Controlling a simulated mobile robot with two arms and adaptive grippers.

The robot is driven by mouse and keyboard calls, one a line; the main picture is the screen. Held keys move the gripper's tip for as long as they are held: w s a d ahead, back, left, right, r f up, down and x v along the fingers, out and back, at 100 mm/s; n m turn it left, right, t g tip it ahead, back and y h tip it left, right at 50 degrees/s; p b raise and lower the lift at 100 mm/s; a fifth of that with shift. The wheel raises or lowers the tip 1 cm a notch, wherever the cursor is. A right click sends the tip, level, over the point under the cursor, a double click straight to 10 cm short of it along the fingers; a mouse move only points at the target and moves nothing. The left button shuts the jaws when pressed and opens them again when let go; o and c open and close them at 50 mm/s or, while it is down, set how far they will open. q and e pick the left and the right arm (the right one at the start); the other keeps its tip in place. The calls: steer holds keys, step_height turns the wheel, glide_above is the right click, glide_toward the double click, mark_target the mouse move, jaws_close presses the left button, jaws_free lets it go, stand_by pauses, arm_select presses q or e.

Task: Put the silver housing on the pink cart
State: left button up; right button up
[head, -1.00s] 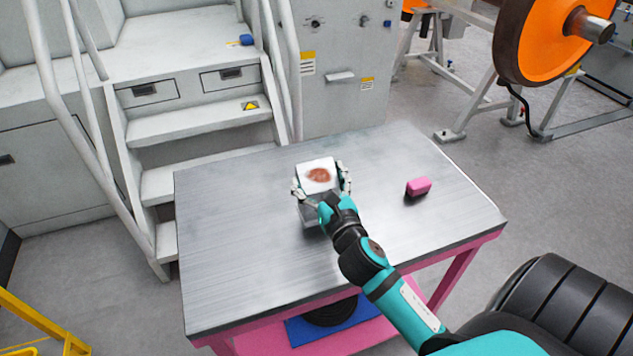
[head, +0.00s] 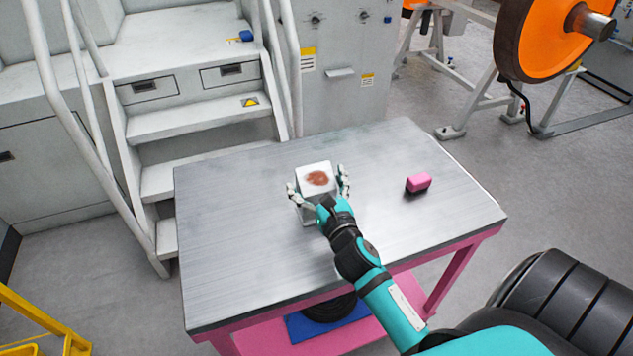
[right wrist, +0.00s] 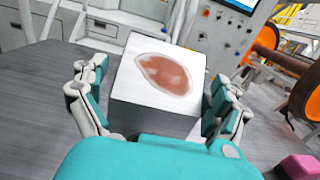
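The silver housing (head: 313,169) is a box with a reddish-brown patch on top. It stands upright on the bare metal top of the pink cart (head: 240,270), near the middle. It also shows in the right wrist view (right wrist: 125,85). My right gripper (head: 318,185) is open, with a finger on each side of the housing. In the right wrist view, narrow gaps show between the fingers (right wrist: 157,100) and the housing's sides. The lower front of the housing is partly hidden by my gripper. My left gripper is not in view.
A pink block (head: 418,182) lies on the cart top to the right. Much of the top is clear. Grey steps with railings (head: 195,125) and a grey cabinet (head: 345,70) stand behind the cart. An orange wheel (head: 550,40) is at the back right.

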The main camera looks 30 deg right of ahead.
steer(key=shift+r, duration=0.15)
steer(key=b+v, duration=0.2)
steer(key=v, duration=1)
steer(key=shift+b, duration=0.3)
